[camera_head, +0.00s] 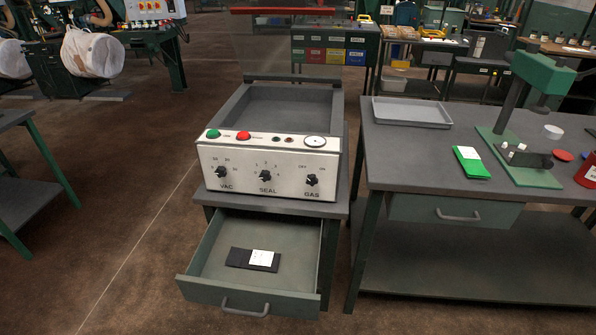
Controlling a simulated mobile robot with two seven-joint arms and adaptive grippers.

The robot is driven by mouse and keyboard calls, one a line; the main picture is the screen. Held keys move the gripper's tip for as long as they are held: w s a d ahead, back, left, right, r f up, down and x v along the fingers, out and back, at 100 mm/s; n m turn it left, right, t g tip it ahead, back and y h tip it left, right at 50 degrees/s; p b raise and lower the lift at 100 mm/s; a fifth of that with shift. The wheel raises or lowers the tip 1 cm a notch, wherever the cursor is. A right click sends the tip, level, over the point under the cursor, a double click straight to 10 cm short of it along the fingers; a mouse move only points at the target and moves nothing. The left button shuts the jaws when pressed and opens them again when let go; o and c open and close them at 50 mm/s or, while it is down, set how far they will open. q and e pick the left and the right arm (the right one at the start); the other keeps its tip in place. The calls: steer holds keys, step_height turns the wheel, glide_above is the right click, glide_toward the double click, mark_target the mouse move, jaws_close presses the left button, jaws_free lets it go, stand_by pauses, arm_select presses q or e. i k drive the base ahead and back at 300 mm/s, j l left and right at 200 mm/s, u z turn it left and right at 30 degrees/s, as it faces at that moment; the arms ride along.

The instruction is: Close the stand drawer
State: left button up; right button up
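The stand drawer (205,290) is pulled out toward me from under the stand (334,207). It is a green-grey metal box, with a grey bar handle (245,308) on its front panel. A dark flat item with a white label (262,258) lies inside it. On the stand sits a vacuum sealing machine (268,172) with a white front panel, three black knobs and a green and a red button. Neither of my grippers shows in the head view.
A workbench (408,147) stands close at the right, with a grey tray (412,112), a green press (520,95) and its own shut drawer (455,210). Another table (30,190) stands at the left edge. The brown floor left of the drawer is clear.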

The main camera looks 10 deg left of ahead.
mark_target(289, 292)
steer(key=k+j+u, duration=0.1)
steer(key=k+j, duration=0.7)
steer(key=j, duration=0.1)
